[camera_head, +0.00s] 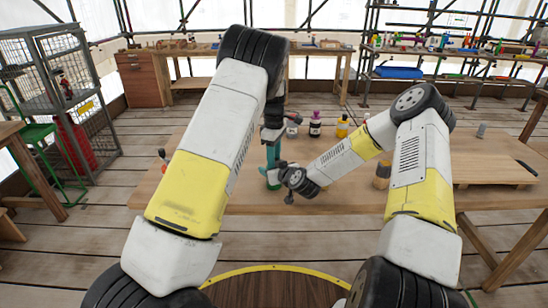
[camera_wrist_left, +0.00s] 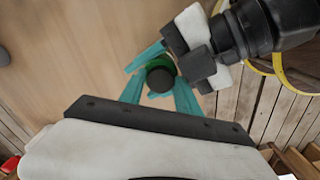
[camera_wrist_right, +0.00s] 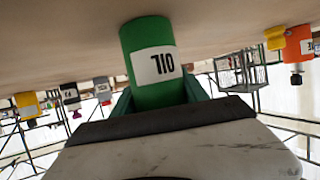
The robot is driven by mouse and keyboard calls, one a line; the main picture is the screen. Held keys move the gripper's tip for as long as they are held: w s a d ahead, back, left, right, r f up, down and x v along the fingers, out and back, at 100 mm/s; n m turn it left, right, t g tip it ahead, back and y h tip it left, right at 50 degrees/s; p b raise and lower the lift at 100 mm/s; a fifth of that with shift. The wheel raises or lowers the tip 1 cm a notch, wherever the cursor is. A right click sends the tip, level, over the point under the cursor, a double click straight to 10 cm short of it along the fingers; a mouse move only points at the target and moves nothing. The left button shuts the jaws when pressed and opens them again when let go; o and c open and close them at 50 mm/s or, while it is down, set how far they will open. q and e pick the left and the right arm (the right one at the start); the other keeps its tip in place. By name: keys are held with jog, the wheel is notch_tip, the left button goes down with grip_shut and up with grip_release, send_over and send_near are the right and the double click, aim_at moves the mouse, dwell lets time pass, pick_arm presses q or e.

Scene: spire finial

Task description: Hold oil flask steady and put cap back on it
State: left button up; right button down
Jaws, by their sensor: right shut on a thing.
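The green oil flask (camera_wrist_right: 155,60) stands on the table, and its OIL label reads upside down in the right wrist view. My right gripper (camera_wrist_right: 160,92) is shut on its sides from low at the right. In the left wrist view the flask's green top (camera_wrist_left: 160,65) shows around a dark round cap (camera_wrist_left: 161,79). Whether the cap is fully seated I cannot tell. My left gripper (camera_wrist_left: 160,92) points straight down over the flask, its teal fingers apart on either side of the cap. In the head view the left gripper (camera_head: 273,160) hides most of the flask (camera_head: 273,186).
A purple-capped bottle (camera_head: 315,124) and a yellow bottle (camera_head: 342,127) stand farther back on the table (camera_head: 225,195). A wire cage shelf (camera_head: 75,90) is at the left.

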pick_arm(q)
grip_shut()
jog(key=m, duration=0.2)
jog(key=shift+m, duration=0.4)
jog(key=m, duration=1.1)
jog(key=o, duration=0.5)
grip_release()
jog(key=shift+d, duration=0.1)
pick_arm(e)
jog(key=shift+a, duration=0.1)
